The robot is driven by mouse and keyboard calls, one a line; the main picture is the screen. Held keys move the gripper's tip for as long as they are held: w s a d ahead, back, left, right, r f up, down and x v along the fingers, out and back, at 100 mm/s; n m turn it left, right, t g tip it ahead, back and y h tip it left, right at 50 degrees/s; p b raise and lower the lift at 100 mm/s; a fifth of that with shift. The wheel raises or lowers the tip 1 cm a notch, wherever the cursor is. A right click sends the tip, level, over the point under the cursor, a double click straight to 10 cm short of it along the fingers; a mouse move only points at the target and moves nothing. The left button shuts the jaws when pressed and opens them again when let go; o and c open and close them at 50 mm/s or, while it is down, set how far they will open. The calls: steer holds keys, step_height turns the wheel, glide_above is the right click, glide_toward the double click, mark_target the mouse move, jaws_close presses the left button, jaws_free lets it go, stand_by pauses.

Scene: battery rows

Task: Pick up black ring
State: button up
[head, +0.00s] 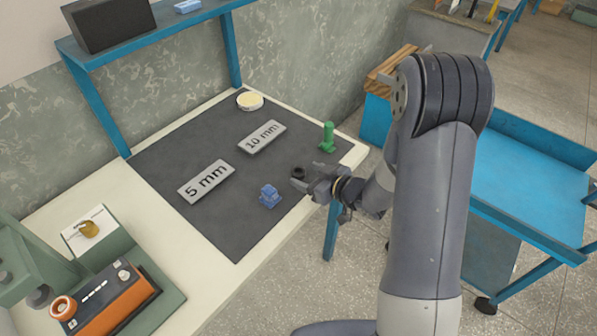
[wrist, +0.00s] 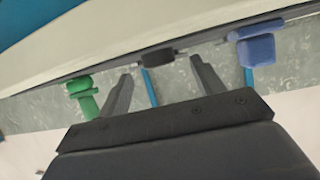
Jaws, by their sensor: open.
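The black ring (head: 298,172) is a small dark piece near the right edge of the dark mat (head: 165,155) in the head view. In the wrist view the black ring (wrist: 158,57) shows as a dark band beyond the fingertips, between their lines. My gripper (head: 308,182) is open and close to the ring at the table's edge. In the wrist view my gripper (wrist: 162,75) has its two fingers spread with nothing between them. I cannot tell whether a finger touches the ring.
A green part (head: 327,138) stands behind the ring, and a blue part (head: 270,195) lies in front. Plates marked 10 mm (head: 262,137) and 5 mm (head: 206,182) lie on the mat. A round dish (head: 250,100) is at the back. A blue shelf (head: 150,32) overhangs the table.

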mark_target(297, 169)
steer(key=shift+x, duration=1.45)
steer(key=shift+c, duration=0.4)
steer(key=c, duration=1)
steer(key=shift+o, duration=0.2)
